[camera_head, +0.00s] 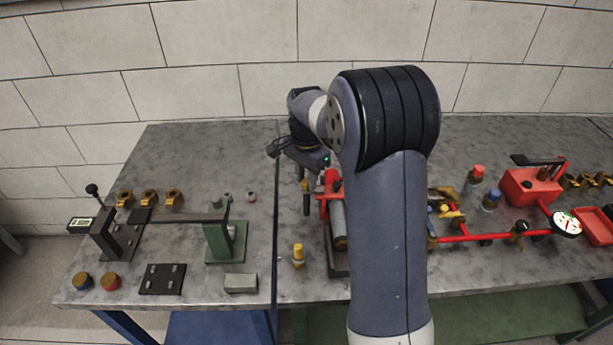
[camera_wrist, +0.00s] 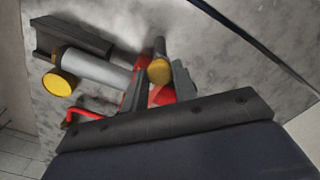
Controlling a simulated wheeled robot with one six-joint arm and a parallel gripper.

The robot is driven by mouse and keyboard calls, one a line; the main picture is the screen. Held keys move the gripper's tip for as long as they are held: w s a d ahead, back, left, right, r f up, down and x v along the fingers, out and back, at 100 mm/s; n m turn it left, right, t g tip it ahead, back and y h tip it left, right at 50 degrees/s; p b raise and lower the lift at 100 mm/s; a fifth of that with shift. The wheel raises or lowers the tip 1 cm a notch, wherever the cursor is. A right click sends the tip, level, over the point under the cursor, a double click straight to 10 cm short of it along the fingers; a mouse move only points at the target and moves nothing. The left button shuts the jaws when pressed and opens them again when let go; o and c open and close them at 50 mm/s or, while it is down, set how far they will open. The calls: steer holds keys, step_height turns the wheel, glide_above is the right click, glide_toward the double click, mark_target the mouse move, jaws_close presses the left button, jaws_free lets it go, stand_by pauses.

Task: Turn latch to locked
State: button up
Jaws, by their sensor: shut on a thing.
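My gripper (camera_wrist: 163,85) has its two dark fingers around a short brass-yellow-ended knob (camera_wrist: 160,70), with red metal just below and between the fingers. This appears to be the latch's handle, but I cannot tell its lock position. In the head view my gripper (camera_head: 305,195) points down at the left end of the red-and-grey pump assembly, and my arm hides much of that assembly. The red bracket (camera_head: 331,182) shows just right of my gripper in the head view.
A dark channel-shaped piece (camera_wrist: 72,40) lies beyond the cylinder. A yellow fitting (camera_head: 298,255) stands on the bench in front of my gripper. A green stand (camera_head: 224,240) is to the left. Red piping (camera_head: 470,238) and a gauge (camera_head: 566,223) are to the right.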

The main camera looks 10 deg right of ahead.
mark_target(306, 181)
steer(key=o, duration=1)
steer(key=shift+r, duration=0.1)
step_height(306, 181, up, 11)
steer(key=shift+f+b, duration=0.15)
steer(key=shift+b, duration=0.2)
step_height(306, 181, down, 11)
steer(key=shift+r+p, duration=0.1)
steer(key=shift+p, duration=0.25)
